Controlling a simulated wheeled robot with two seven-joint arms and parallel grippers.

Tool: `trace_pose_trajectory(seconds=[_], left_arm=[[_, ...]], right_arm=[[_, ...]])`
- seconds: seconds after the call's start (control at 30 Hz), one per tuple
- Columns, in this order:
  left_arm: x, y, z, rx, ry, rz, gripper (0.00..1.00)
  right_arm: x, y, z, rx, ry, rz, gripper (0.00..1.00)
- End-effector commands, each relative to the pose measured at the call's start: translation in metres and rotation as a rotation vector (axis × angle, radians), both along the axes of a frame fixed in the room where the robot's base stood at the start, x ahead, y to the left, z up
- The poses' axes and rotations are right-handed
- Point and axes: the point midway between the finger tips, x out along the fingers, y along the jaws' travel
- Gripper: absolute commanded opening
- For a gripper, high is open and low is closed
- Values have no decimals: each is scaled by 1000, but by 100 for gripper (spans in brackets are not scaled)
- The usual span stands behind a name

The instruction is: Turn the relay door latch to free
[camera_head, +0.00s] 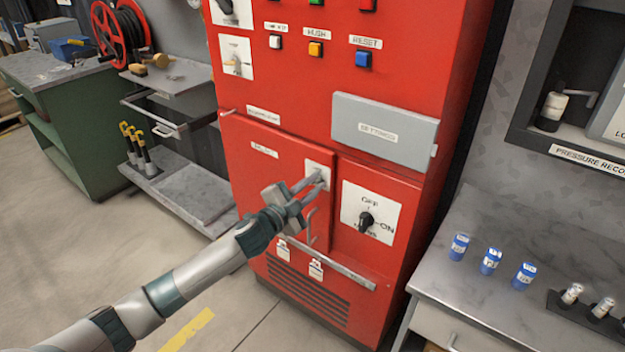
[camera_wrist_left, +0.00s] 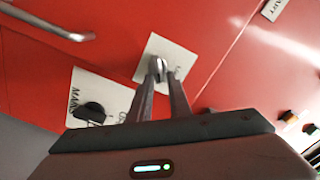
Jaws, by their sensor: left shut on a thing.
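The relay door (camera_head: 278,180) is a red panel on the red cabinet, and it looks closed. Its latch sits on a small white plate (camera_head: 319,171) near the door's upper right edge. In the left wrist view the latch (camera_wrist_left: 157,66) is a small metal knob on the white plate (camera_wrist_left: 166,52). My left gripper (camera_head: 318,183) reaches the plate and is shut on the latch, its fingers covering much of it in the head view. In the wrist view the fingertips (camera_wrist_left: 161,76) lie on both sides of the knob. My right gripper is not in view.
A black OFF/ON rotary switch (camera_head: 366,221) is just right of the door. A metal door handle (camera_head: 312,229) is below the latch. A grey settings cover (camera_head: 384,130) is above. A side table with blue cylinders (camera_head: 490,261) stands at right; open floor lies at left.

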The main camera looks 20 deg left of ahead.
Motion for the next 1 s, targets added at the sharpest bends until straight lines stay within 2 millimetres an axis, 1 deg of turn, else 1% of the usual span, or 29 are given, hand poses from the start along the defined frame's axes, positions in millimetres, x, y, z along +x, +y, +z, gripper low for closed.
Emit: trace_pose_trajectory(seconds=[0.2, 0.5, 0.7, 1.0], left_arm=[[-1, 0, -5, 197, -65, 3, 0], [-1, -1, -10, 429, -150, 2, 0], [-1, -1, -12, 525, -185, 4, 0], [0, 0, -12, 575, -203, 5, 0]], right_arm=[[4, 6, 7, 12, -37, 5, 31], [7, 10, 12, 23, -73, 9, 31], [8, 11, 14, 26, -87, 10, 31], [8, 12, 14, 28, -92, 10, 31]])
